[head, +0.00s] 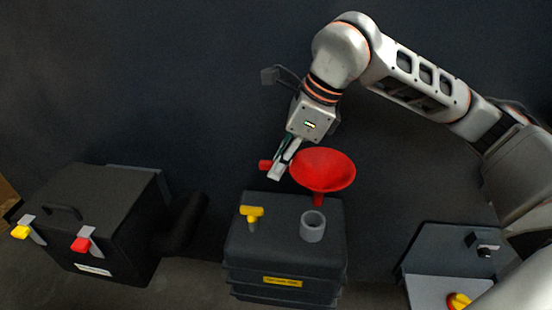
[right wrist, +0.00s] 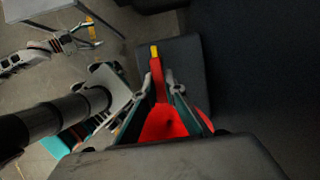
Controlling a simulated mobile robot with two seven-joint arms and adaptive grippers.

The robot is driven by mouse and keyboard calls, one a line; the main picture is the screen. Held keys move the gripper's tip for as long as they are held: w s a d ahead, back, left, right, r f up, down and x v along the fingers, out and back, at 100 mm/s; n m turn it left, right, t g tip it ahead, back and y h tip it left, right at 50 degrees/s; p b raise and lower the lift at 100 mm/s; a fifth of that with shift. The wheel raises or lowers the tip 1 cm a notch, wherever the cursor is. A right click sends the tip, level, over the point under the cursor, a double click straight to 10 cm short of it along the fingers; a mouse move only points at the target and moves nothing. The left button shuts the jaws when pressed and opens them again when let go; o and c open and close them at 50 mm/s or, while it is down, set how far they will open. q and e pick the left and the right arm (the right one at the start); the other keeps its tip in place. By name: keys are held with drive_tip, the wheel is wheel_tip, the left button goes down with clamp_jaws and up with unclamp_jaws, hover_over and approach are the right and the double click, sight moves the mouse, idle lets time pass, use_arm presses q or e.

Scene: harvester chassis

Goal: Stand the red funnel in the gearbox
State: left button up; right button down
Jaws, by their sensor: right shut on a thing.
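The red funnel (head: 323,169) is held in the air with its bowl up and its spout down, slightly tilted. My right gripper (head: 281,165) is shut on the funnel's handle at its left side. In the right wrist view the funnel (right wrist: 170,124) lies between the gripper fingers (right wrist: 164,88). The gearbox (head: 285,255) is a dark ribbed box with a grey round filler neck (head: 313,227) on top. In the head view the spout shows just above and behind the neck, apart from it. What looks like my left gripper (right wrist: 72,40) is small in the right wrist view.
A yellow-handled dipstick (head: 252,213) stands on the gearbox top, left of the neck. A black box (head: 95,220) with red and yellow latches is at the left. A grey panel (head: 445,265) with a red and yellow knob (head: 459,301) is at the right.

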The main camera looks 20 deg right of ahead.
drive_tip(key=shift+a+f+b, duration=0.1)
drive_tip(key=shift+f+b, duration=0.5)
drive_tip(key=shift+b, duration=0.1)
use_arm(q)
wheel_tip(320, 180, down, 6)
drive_tip(key=d+b, duration=0.2)
drive_tip(key=b, duration=0.4)
drive_tip(key=shift+w+h+b, duration=0.2)
drive_tip(key=shift+h+b, duration=0.1)
drive_tip(key=shift+b, duration=0.1)
use_arm(e)
wheel_tip(320, 180, down, 9)
use_arm(q)
drive_tip(key=shift+d+r, duration=0.1)
drive_tip(key=shift+r, duration=0.05)
use_arm(e)
drive_tip(key=shift+w, duration=0.1)
